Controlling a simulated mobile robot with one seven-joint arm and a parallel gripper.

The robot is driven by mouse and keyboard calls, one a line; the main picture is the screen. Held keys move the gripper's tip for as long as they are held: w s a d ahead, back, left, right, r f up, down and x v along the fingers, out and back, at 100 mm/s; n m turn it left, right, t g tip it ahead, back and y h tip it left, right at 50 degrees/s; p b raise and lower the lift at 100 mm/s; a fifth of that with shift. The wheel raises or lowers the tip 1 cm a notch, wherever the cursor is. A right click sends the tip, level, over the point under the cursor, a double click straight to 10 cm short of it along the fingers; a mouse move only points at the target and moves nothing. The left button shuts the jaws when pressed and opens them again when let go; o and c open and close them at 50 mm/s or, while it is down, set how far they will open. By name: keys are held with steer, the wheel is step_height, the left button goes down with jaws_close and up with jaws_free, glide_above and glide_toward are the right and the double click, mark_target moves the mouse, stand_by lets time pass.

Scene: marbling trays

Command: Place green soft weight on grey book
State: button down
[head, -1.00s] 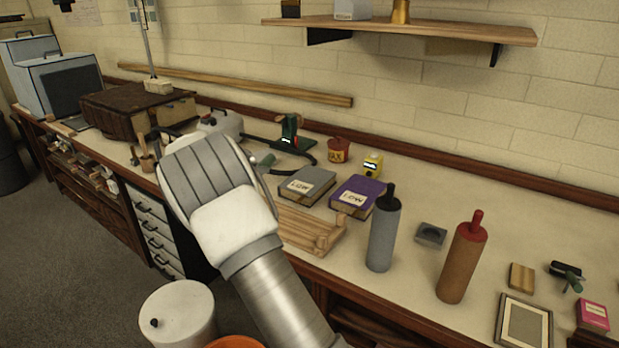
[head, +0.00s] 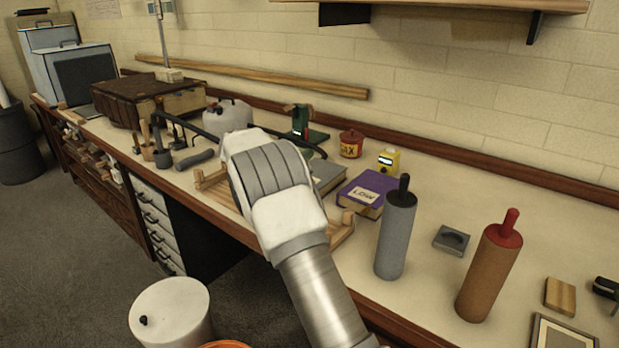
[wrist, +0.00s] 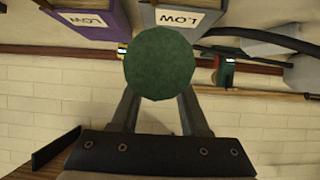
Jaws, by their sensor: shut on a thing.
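The green soft weight (wrist: 160,63) shows in the wrist view as a dark green round shape between the fingers of my gripper (wrist: 160,92), which is shut on it. The grey book (head: 329,177) lies on the bench left of the purple book in the head view, partly covered by my arm. In the wrist view the grey book (wrist: 147,14) and its LOW label show just beyond the weight, which hides part of it. I see no contact between weight and book. My fingers and the weight are hidden behind my wrist in the head view.
The purple book (head: 363,192) is close beside the grey one. A wooden rack (head: 341,232) lies in front. A red tin (head: 351,144), a yellow device (head: 388,160) and a green tool (head: 303,124) stand behind. A grey roller (head: 396,235) stands at the right.

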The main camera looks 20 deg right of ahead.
steer(key=x, duration=0.8)
steer(key=shift+w+f, duration=0.25)
steer(key=shift+f+b, duration=0.4)
steer(key=shift+f, duration=1.55)
steer(key=shift+f+b, duration=0.2)
steer(key=shift+b, duration=0.1)
steer(key=shift+c, duration=2)
jaws_free()
